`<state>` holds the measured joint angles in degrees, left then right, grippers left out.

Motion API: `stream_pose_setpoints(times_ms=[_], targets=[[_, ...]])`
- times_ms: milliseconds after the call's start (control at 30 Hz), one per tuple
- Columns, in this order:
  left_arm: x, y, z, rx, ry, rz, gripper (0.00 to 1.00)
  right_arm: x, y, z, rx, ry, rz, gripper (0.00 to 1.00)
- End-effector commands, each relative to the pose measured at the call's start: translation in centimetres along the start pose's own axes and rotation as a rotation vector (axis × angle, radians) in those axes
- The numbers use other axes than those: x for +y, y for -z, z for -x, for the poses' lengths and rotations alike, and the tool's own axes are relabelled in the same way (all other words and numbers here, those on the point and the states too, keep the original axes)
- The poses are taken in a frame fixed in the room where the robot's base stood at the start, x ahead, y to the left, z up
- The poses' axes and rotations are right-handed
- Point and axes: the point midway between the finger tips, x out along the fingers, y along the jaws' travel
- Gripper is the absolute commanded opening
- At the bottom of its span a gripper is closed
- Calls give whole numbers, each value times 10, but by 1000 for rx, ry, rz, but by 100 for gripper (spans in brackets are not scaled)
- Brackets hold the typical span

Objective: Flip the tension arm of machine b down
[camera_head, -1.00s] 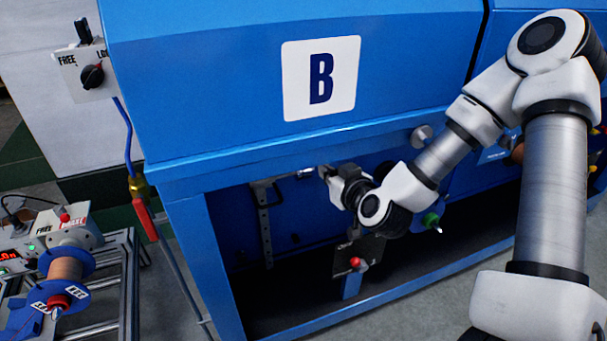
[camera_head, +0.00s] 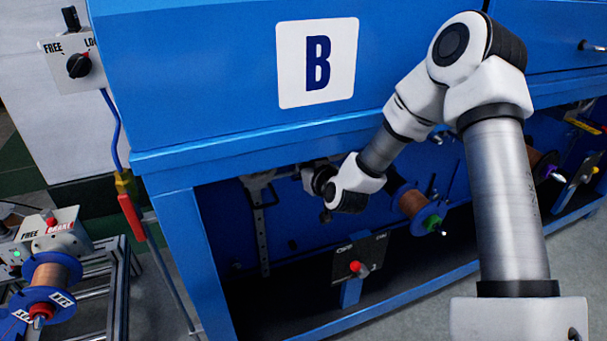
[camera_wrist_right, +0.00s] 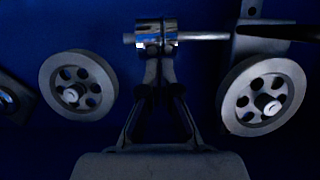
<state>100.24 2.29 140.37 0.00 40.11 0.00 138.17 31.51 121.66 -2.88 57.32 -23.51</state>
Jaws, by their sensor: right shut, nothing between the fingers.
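Machine b, the blue cabinet marked B (camera_head: 317,62), fills the middle of the head view. In the right wrist view, a horizontal metal rod (camera_wrist_right: 204,36) with a shiny collar (camera_wrist_right: 156,36) runs between two pulley wheels, left (camera_wrist_right: 77,86) and right (camera_wrist_right: 264,95); I cannot tell whether this is the tension arm. My right gripper (camera_wrist_right: 158,72) is shut and empty, its tips just below or against the collar; contact is unclear. In the head view my right wrist is under the cabinet's front edge, and its fingertips are hard to make out. My left gripper is out of view.
A slotted metal strip (camera_head: 263,240) hangs left of my wrist. A dark control plate with a red knob (camera_head: 356,267) and a copper spool (camera_head: 411,204) are to its lower right. A FREE/LOCK switch (camera_head: 78,65) and a spool unit (camera_head: 51,274) stand at left.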

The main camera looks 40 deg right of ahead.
Motion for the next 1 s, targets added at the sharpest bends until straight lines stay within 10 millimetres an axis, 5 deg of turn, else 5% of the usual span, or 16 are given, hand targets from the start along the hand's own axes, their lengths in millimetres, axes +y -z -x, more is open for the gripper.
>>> stream_pose_setpoints(times_ms=[533,1000], targets=[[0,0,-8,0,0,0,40,0,-14,-6,1,0,1,0],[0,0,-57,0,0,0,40,0,-116,-39,-2,1,2,0]])
